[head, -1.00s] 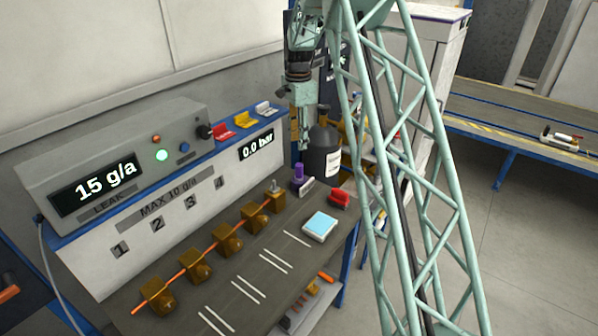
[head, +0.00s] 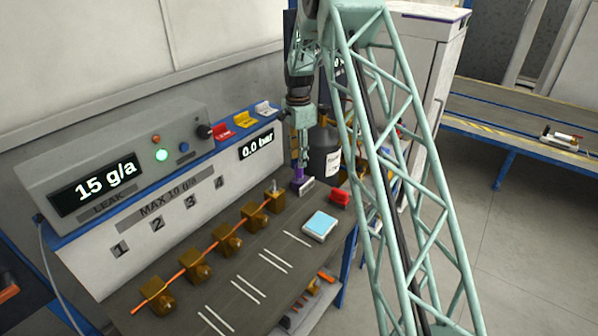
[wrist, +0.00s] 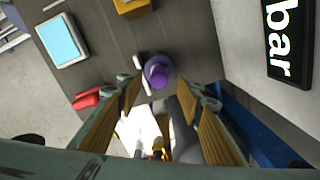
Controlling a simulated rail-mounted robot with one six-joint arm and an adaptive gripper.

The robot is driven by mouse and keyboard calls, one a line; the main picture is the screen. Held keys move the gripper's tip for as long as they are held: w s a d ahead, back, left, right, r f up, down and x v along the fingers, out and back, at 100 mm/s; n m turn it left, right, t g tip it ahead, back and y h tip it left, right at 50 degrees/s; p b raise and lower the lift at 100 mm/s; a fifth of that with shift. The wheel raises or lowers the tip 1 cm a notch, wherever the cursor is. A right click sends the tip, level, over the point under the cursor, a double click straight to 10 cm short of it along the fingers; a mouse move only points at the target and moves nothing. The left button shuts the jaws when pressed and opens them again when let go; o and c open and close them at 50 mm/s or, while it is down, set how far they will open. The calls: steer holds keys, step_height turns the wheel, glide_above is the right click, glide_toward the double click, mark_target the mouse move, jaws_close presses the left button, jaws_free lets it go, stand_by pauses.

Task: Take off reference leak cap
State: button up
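A purple cap (head: 298,173) stands upright at the right end of the bench, beside a small pale label plate. In the wrist view the purple cap (wrist: 158,71) shows from above, just past the fingertips and roughly between them. My gripper (head: 302,154) points down close above the cap. In the wrist view my gripper (wrist: 166,90) has its two tan-padded fingers spread wide with nothing between the pads. I cannot tell how large the gap to the cap is.
A dark bottle (head: 325,150) stands close behind and right of my gripper. A red object (head: 339,198) and a blue-topped pad (head: 320,226) lie in front. Brass blocks (head: 228,238) joined by an orange rod line the bench. The panel with the bar display (head: 257,146) rises at the back.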

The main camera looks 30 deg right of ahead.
mark_target(299, 171)
steer(key=shift+f, duration=0.15)
steer(key=shift+s+d+f, duration=0.1)
steer(key=shift+f, duration=2.4)
steer(key=c, duration=0.8)
